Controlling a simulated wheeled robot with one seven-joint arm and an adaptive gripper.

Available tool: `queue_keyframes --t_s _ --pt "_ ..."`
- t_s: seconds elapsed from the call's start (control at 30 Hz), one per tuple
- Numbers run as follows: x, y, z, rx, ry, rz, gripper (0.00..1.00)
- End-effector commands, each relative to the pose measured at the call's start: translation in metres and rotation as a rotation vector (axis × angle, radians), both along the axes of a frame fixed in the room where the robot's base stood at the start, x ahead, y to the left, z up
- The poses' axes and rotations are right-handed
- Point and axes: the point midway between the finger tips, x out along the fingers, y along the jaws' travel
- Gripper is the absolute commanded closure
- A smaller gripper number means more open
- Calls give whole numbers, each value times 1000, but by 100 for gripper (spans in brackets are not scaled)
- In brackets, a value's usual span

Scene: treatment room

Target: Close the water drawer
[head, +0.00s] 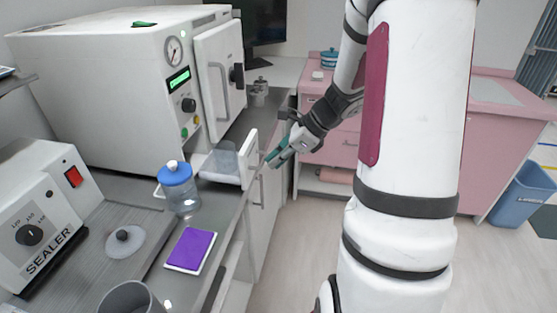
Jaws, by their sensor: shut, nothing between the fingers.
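The water drawer (247,160) sticks out from the lower front of the white sterilizer (120,90), with a clear, see-through body behind its white front panel. My gripper (272,160) is just right of that panel, with its teal fingers pointing left towards it. The fingers are shut and empty. I cannot tell whether the fingertips touch the panel.
The sterilizer's door (220,80) stands ajar above the drawer. A blue-lidded jar (178,188), a purple pad (190,249) and a glass lid (122,241) are on the grey counter. A sealer (42,215) stands at left. Pink cabinets (425,140) and a blue bin (522,194) are at right.

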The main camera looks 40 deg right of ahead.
Motion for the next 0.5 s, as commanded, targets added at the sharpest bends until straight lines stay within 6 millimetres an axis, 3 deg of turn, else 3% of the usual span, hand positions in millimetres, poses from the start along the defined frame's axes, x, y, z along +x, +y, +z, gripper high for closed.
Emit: queue_keyframes --t_s 0.5 --pt "76 61 -1 0 0 8 100"
